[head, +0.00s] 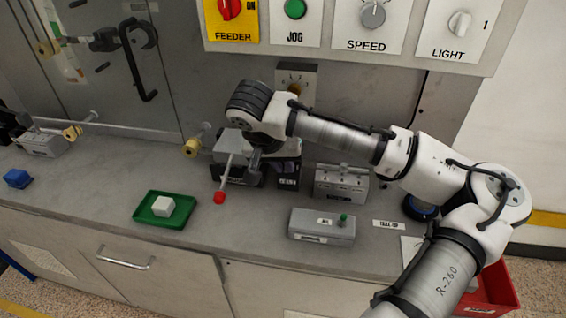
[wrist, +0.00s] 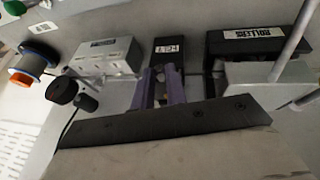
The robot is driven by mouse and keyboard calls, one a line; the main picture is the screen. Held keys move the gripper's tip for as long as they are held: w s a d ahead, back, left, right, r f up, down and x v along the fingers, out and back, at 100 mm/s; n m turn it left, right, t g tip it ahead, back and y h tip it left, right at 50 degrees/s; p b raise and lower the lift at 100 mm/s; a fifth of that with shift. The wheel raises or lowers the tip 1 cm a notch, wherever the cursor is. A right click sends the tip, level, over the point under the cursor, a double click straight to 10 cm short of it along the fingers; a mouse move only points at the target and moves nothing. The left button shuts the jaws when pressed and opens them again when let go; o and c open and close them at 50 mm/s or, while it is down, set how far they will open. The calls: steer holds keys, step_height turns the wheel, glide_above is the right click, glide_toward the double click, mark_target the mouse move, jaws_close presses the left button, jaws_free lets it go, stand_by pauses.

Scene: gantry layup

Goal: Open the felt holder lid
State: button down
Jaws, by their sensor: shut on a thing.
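The gripped part is mostly hidden between the fingers. I see no clear gap under the lid. In the head view my gripper (head: 254,162) is partly hidden by my wrist.
A black box labelled ROLLERS (wrist: 262,38) stands beside the holder, with a grey block and rod close by. A grey box (head: 342,183) stands right of it. A red-tipped lever (head: 219,197), a green tray (head: 150,219) and a grey switch box (head: 322,227) lie nearer the front.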

steer(key=r+p, duration=0.1)
steer(key=p, duration=0.1)
steer(key=r+g+p, duration=0.1)
steer(key=p, duration=0.1)
steer(key=shift+w+r+g, duration=0.2)
steer(key=shift+w+g, duration=0.1)
steer(key=shift+w, duration=0.05)
steer(key=shift+w+r+g+p, duration=0.25)
steer(key=shift+r+g+p, duration=0.3)
steer(key=shift+p, duration=0.55)
steer(key=shift+w+d+r+g+y+p, duration=0.15)
steer(key=shift+w+r+g+y+p, duration=0.2)
steer(key=shift+g+p, duration=0.45)
steer(key=shift+f, duration=0.15)
steer(key=c, duration=1.4)
jaws_free()
steer(key=shift+f, duration=0.1)
